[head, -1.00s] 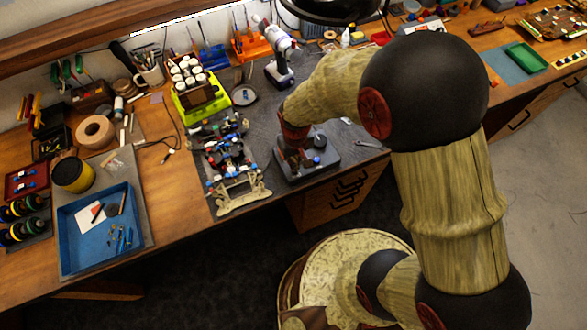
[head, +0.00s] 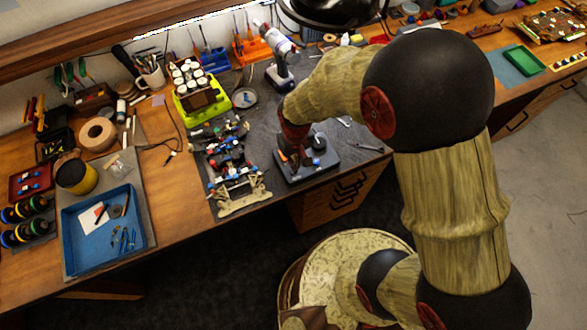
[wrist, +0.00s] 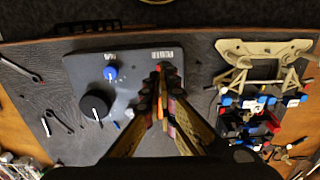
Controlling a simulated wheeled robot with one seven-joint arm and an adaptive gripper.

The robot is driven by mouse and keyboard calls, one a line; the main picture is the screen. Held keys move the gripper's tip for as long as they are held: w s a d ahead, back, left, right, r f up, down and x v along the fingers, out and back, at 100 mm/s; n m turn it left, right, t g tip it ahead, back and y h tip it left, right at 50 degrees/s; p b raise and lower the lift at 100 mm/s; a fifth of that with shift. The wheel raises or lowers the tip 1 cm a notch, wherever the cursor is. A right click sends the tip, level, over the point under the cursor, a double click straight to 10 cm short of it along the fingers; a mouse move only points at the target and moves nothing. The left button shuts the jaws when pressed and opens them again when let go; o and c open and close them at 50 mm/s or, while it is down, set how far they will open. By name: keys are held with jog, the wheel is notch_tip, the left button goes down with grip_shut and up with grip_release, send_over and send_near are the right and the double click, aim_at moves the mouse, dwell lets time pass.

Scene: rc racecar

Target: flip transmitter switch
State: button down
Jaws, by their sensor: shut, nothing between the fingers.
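The transmitter (head: 322,164) is a dark grey box on the mat near the bench's front edge. In the wrist view the transmitter (wrist: 83,67) shows a large black knob (wrist: 96,104), a smaller blue knob (wrist: 111,73) and white lettering along its edge. My gripper (wrist: 160,70) is shut and empty, its fingertips over the lettered side of the box. In the head view my gripper (head: 293,158) comes down over the left part of the box.
An RC car chassis (head: 232,165) stands close beside the transmitter; its beige front part (wrist: 262,55) shows in the wrist view. A wrench (wrist: 20,69) lies on the mat on the other side. A cordless screwdriver (head: 280,60) stands behind. A blue tray (head: 75,245) sits at left.

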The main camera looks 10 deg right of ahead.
jog(key=shift+r+p, duration=1.3)
jog(key=shift+r, duration=0.75)
jog(key=s, duration=0.1)
jog(key=s+d+g, duration=0.1)
jog(key=s, duration=0.1)
jog(key=shift+f, duration=0.15)
jog(key=s+d+r+m+t+b, duration=0.1)
jog(key=s+d+r+t+b, duration=0.2)
jog(key=r+b, duration=0.4)
jog(key=s+d+r+m+t+b, duration=0.2)
jog(key=s+d+r+b, duration=0.4)
jog(key=r, duration=0.4)
jog(key=shift+s+d+r+t+b, duration=0.15)
jog(key=shift+d+r+t+b, duration=0.05)
jog(key=shift+d+t+b, duration=0.7)
jog(key=shift+d, duration=0.1)
